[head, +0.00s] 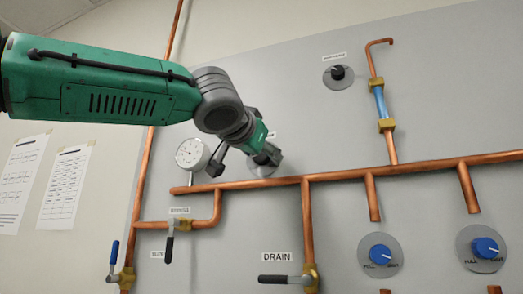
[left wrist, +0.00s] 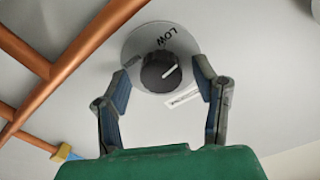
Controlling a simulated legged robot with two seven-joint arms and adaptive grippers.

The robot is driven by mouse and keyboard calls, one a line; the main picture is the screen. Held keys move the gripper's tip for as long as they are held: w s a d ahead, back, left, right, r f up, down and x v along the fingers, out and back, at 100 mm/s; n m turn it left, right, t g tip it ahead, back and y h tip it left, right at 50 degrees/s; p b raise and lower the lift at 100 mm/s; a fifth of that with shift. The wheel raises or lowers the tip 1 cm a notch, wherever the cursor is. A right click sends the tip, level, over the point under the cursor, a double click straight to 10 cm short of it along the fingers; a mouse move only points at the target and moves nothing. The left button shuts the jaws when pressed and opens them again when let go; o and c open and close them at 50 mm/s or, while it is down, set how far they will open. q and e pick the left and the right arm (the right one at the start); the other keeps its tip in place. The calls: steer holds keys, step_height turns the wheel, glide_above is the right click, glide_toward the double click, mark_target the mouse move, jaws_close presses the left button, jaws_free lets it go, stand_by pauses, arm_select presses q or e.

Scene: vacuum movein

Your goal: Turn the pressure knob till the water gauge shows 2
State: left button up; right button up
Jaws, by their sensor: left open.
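The pressure knob (left wrist: 160,73) is black with a white pointer line, on a round grey plate marked LOW (left wrist: 167,38), in the left wrist view. Its pointer aims up and to the right there. My left gripper (head: 246,158) is open, with one finger on each side of the knob and gaps visible. In the head view my gripper mostly hides the knob; part of its plate (head: 262,170) shows. The water gauge (head: 191,154) is a white round dial left of the gripper. Its reading is too small to tell. My right gripper is not in view.
Copper pipes (head: 420,167) cross the grey panel just below the gripper. A black knob (head: 337,73) sits upper right, and blue knobs (head: 380,254) lower right. A black-handled drain valve (head: 287,279) is below. Paper sheets (head: 64,187) hang at left.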

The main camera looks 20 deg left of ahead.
arm_select(q)
steer(key=shift+a, duration=0.1)
steer(key=c, duration=1.1)
steer(key=shift+c, duration=0.2)
steer(key=m+b, duration=0.1)
steer(key=m, duration=0.1)
steer(key=shift+f+m+b, duration=0.15)
steer(key=shift+m+b, duration=0.15)
steer(key=shift+b, duration=0.05)
steer(key=shift+m+b, duration=0.6)
steer(key=shift+m, duration=1.4)
steer(key=o, duration=1.1)
steer(key=shift+o, duration=0.2)
steer(key=shift+s, duration=0.1)
